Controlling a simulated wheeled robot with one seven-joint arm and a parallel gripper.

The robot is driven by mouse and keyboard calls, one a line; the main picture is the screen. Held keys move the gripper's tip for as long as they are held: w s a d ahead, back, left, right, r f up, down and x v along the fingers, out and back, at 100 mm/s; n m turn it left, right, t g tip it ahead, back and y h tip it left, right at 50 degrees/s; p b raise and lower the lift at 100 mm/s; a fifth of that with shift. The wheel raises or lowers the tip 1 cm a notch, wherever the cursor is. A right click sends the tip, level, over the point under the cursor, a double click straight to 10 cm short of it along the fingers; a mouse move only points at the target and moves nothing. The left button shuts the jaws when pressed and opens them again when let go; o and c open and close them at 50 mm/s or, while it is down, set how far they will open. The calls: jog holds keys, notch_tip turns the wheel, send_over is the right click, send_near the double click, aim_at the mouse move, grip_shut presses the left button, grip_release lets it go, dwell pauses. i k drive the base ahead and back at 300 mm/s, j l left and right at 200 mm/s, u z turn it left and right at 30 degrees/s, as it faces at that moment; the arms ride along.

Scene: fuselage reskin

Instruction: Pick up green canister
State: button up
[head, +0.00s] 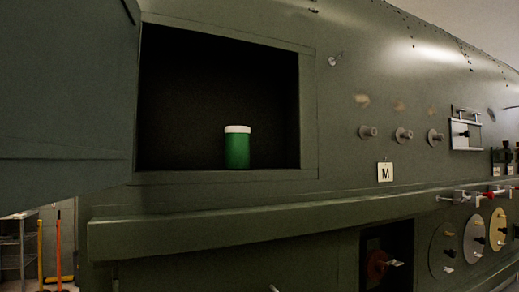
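The green canister (237,150) has a white lid and stands upright in the head view. It rests on the floor of a dark square recess in the green fuselage wall, right of the recess's middle. Nothing touches its visible sides. My gripper is not seen in the head view.
The recess (225,176) has a raised frame. An open door panel (65,95) stands at its left. A ledge (250,225) runs below it. Several knobs (403,134) and an "M" label (385,172) are to the right. A lower opening (388,240) holds a red part.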

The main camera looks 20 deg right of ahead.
aim_at(237, 137)
jog(key=i+l, duration=0.1)
jog(key=l, duration=0.25)
jog(key=i+l, duration=0.1)
jog(key=l, duration=0.25)
jog(key=i+l, duration=0.1)
jog(key=l, duration=0.25)
jog(key=i+l, duration=0.1)
jog(key=l, duration=0.25)
jog(key=l+u, duration=0.3)
jog(key=u, duration=0.15)
jog(key=i+l+u, duration=0.1)
jog(key=l+u, duration=0.6)
jog(key=u, duration=0.6)
